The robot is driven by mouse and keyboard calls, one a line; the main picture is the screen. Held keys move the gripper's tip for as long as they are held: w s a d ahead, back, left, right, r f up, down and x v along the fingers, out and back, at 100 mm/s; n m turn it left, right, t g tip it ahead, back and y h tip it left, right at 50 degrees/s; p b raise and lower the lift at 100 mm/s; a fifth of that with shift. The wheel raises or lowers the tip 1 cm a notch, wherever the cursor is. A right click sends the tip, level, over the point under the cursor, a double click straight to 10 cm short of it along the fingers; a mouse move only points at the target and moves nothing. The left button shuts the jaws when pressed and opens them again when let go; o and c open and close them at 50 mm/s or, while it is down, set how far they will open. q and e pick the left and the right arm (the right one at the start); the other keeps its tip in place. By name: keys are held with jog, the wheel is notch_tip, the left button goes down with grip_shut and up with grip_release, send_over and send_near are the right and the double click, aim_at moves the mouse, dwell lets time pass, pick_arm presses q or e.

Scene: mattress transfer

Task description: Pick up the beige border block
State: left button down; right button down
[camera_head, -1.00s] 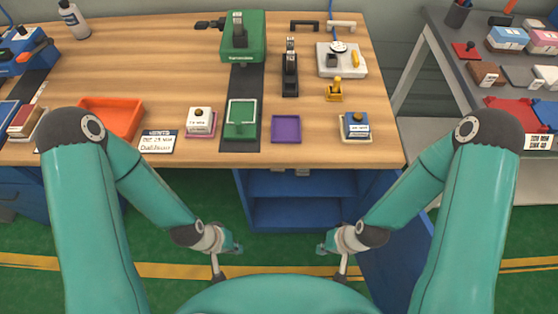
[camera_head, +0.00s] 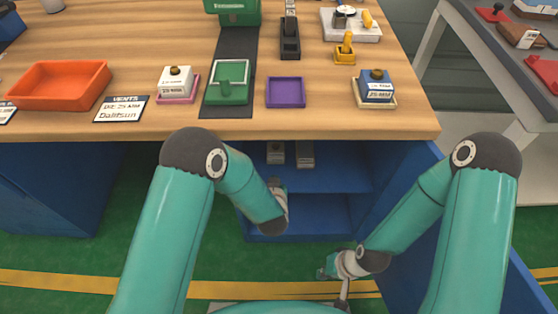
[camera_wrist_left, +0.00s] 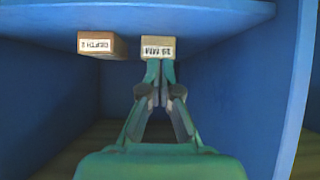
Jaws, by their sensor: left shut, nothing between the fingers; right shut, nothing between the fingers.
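Two small tan blocks with white printed labels sit on the upper shelf of the blue cabinet: a left block (camera_wrist_left: 102,46) and a right block (camera_wrist_left: 158,47). The head view shows the left block (camera_head: 275,152) and the right block (camera_head: 305,153) too. I cannot tell which, if either, is the beige border block. My left gripper (camera_wrist_left: 160,70) is shut and empty, its tips close to the right block; contact is unclear. On the table, a blue-topped block (camera_head: 376,84) sits in a beige-rimmed tray (camera_head: 362,103). My right gripper (camera_head: 325,267) is shut and empty, low before the cabinet.
The cabinet shelf (camera_head: 340,172) lies under the wooden tabletop (camera_head: 150,125), with blue side walls close by. The table holds an orange tray (camera_head: 60,86), a purple tray (camera_head: 286,92), a green fixture (camera_head: 229,84) and a white block (camera_head: 176,84).

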aim_at(276, 150)
pick_arm(q)
jog(key=shift+w+d, duration=0.15)
jog(key=shift+w, duration=0.55)
jog(key=w+b, duration=0.1)
jog(key=w, duration=1)
jog(key=shift+s+f+b, duration=0.1)
jog(key=shift+f+b, duration=0.45)
jog(key=shift+f, duration=0.2)
jog(key=shift+s, duration=0.1)
